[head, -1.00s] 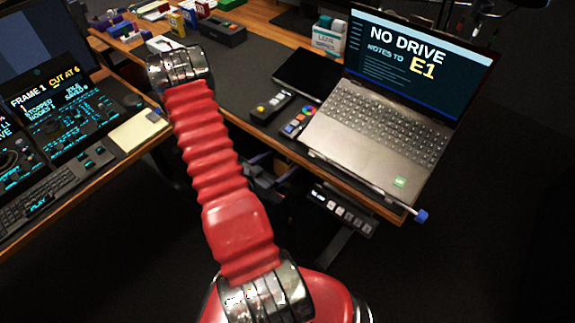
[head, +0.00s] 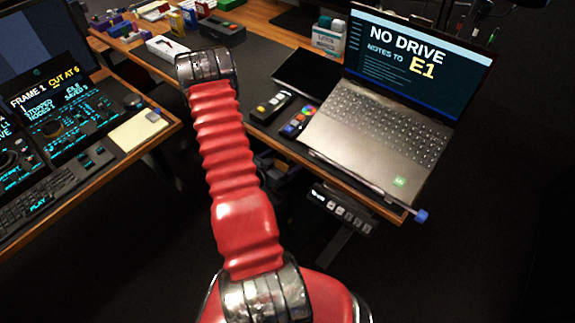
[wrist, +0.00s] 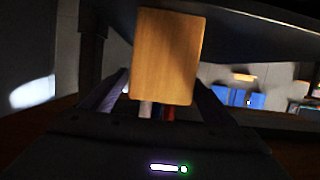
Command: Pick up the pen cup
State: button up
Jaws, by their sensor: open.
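A tan, wood-coloured box shape (wrist: 168,55) that looks like the pen cup fills the upper middle of the wrist view. Thin white and red pieces, probably pens, show at its lower edge. My gripper (wrist: 160,100) is open. Its dark fingers reach up on the left and right of the cup's lower part; I cannot tell whether they touch it. I cannot make out the pen cup in the head view, and my gripper is not clearly visible there.
An open laptop (head: 375,125) stands at the desk's right end, with small control pads (head: 270,108) to its left. A control console desk (head: 60,150) is at the left. Boxes and small items line the back. A dark slab spans the upper right of the wrist view.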

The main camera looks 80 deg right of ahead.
jog(key=shift+c, duration=0.5)
jog(key=c, duration=1.1)
jog(key=shift+r, duration=0.2)
jog(key=f+v, duration=0.2)
jog(key=v, duration=1.6)
jog(key=shift+w+a, duration=0.2)
jog(key=shift+a, duration=0.15)
jog(key=shift+f, duration=0.1)
